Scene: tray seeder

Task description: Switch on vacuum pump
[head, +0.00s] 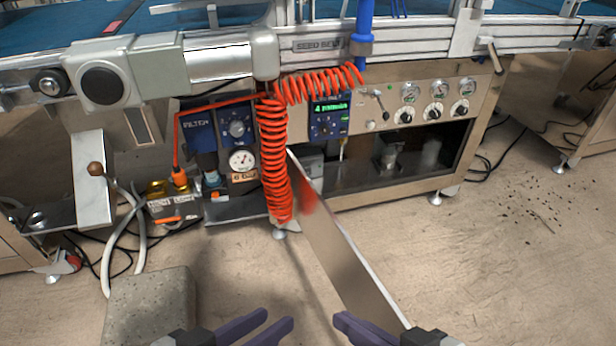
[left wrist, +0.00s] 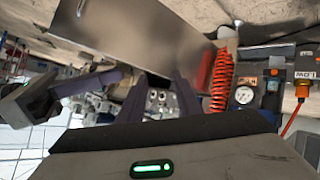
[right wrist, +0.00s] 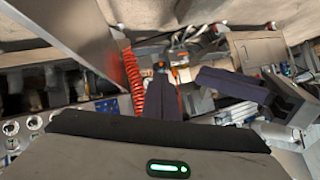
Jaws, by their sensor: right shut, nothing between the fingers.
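I cannot tell for sure which part is the vacuum pump or its switch. A low unit with orange labels and brass fittings (head: 175,207) sits under the machine at the left. The steel control panel (head: 400,75) carries gauges, round knobs and a small lever (head: 380,103). A blue control box (head: 329,120) has a lit green display. My left gripper (head: 279,318) is open and empty at the bottom edge; its parted fingers show in the left wrist view (left wrist: 160,78). My right gripper (head: 340,317) is shut and empty beside it, also in the right wrist view (right wrist: 160,78). Both are apart from the machine.
A coiled red hose (head: 275,160) hangs before the machine. A long steel plate (head: 345,250) juts towards me between the grippers and the machine. A grey block (head: 150,305) stands at lower left near white hoses (head: 108,250). The floor at right is open.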

